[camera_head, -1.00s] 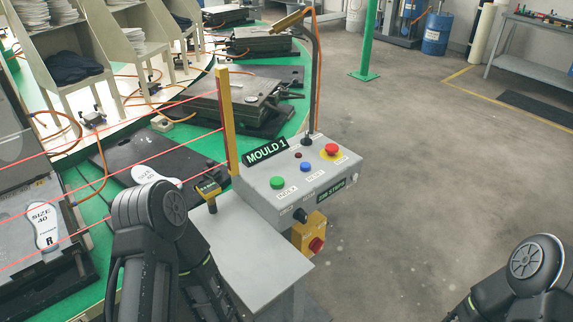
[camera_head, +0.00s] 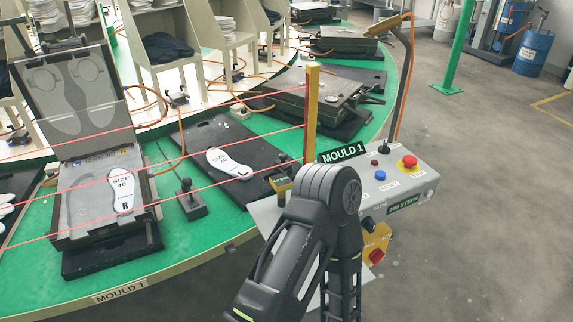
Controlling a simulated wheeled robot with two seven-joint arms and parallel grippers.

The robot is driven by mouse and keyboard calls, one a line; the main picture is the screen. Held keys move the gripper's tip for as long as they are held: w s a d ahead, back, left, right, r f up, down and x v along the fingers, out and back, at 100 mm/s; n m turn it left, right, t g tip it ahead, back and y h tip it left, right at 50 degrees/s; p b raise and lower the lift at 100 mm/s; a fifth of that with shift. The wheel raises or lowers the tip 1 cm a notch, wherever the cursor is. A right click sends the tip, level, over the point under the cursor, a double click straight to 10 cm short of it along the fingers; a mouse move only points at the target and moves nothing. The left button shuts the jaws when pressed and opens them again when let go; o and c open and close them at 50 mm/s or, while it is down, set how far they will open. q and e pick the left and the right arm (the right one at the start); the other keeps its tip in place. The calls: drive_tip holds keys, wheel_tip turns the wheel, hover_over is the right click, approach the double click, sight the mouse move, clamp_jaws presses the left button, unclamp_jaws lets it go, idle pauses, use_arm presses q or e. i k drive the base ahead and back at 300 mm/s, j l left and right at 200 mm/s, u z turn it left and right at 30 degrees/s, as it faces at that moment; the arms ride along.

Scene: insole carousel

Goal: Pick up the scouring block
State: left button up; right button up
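I cannot make out a scouring block for certain in this view. The open mould (camera_head: 95,200) at the left holds a white insole marked SIZE 40 R (camera_head: 122,190) in its lower half. A second white insole marked L (camera_head: 228,163) lies on a black plate (camera_head: 190,130) to its right. Neither gripper shows.
The MOULD 1 control box (camera_head: 415,190) has green-free visible buttons in red and blue. Red light beams run left from a yellow post (camera_head: 312,110) across the green carousel (camera_head: 215,225). A black joystick-like device (camera_head: 188,200) stands by the open mould.

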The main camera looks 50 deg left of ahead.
sight(283, 156)
drive_tip(key=k+j, duration=0.2)
drive_tip(key=j, duration=0.2)
drive_tip(key=k+j, duration=0.25)
drive_tip(key=j, duration=0.15)
drive_tip(key=k+j, duration=0.2)
drive_tip(key=j, duration=0.2)
drive_tip(key=k+j, duration=0.2)
drive_tip(key=j, duration=0.2)
